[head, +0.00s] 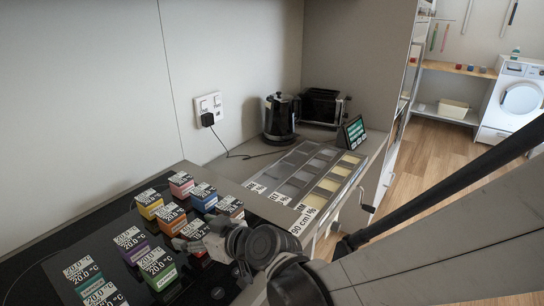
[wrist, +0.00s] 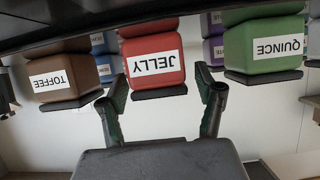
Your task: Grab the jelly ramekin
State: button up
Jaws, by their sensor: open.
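The jelly ramekin (wrist: 153,62) is red with a white JELLY label and shows between and just beyond my fingertips in the wrist view, which looks upside down. My gripper (wrist: 165,92) is open and empty, with one finger on each side of the red ramekin's width. In the head view my gripper (head: 192,241) is beside the red ramekin (head: 200,229) and hides part of it. I cannot tell whether the fingers touch it.
The brown toffee ramekin (wrist: 64,78) and green quince ramekin (wrist: 262,46) flank it closely. Several other coloured ramekins, such as a yellow one (head: 150,206), stand on the black hob. A compartmented panel (head: 283,197), kettle (head: 280,119), toaster (head: 322,106) and small screen (head: 354,132) are farther back.

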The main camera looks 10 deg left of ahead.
jog(key=c, duration=1.4)
jog(key=shift+r, duration=0.1)
